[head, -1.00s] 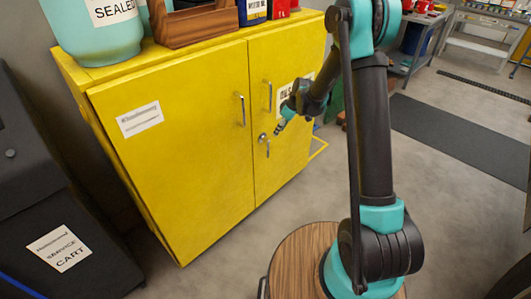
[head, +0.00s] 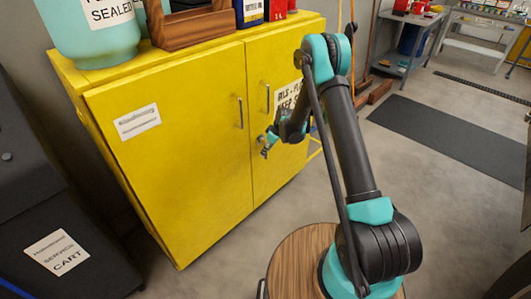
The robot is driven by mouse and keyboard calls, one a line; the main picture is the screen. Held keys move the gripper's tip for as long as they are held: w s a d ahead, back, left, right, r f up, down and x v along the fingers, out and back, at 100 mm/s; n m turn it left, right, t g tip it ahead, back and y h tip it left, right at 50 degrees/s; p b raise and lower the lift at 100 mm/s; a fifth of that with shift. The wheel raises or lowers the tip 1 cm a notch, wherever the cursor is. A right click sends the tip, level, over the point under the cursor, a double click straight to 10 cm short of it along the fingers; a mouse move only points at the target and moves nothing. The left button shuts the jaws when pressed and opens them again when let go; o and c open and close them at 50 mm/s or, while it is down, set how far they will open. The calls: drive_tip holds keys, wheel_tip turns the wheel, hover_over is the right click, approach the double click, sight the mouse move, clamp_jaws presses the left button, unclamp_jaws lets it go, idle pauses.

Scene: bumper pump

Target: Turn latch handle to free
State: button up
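The yellow cabinet (head: 190,140) has two doors, each with a vertical metal pull near the seam. A small round metal latch (head: 261,139) sits on the right door below its pull. My gripper (head: 266,151) is at the right door, right beside the latch and partly over it. The latch's lever is mostly hidden by the gripper, so its angle is unclear. The gripper is too small and dark to tell whether its fingers are open or touching the lever. Both doors look closed.
A teal container (head: 95,35), a wooden tray (head: 190,28) and cans stand on the cabinet. A dark service cart (head: 60,200) is at the left. A dark mat (head: 455,145) lies on the floor at the right.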

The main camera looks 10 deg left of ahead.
drive_tip(key=shift+x, duration=1)
drive_tip(key=shift+c, duration=0.6)
clamp_jaws()
